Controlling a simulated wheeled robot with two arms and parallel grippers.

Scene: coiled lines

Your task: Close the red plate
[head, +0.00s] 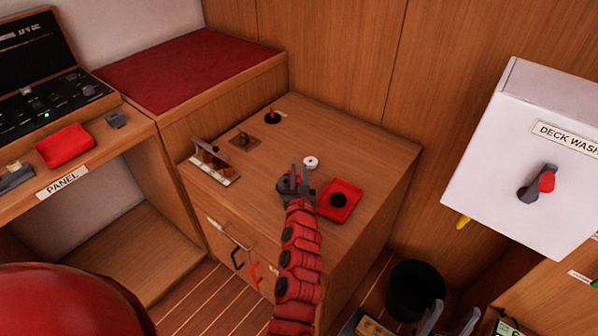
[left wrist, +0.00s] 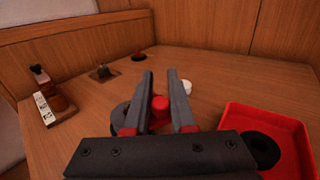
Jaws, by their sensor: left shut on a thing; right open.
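My left gripper (head: 298,172) is over the front middle of the wooden counter top. It is shut on a small red knob (left wrist: 160,113), which shows between its fingers in the left wrist view. A dark round ring (left wrist: 120,116) lies beside and partly behind the left finger. My fingers hide whether the knob is seated in this ring or above it. A round black fitting with a red knob (head: 272,117) is at the back of the counter; I cannot tell which fitting is the red plate. My right gripper (head: 450,321) is open and empty at the lower edge, cut off.
Right of my left gripper is a red tray (head: 354,188) with a black ring (head: 338,199) in it. A white disc (head: 311,162), a square fitting (head: 243,139) and a levered block (head: 210,162) are also on the counter. A black bucket (head: 415,290) stands on the floor.

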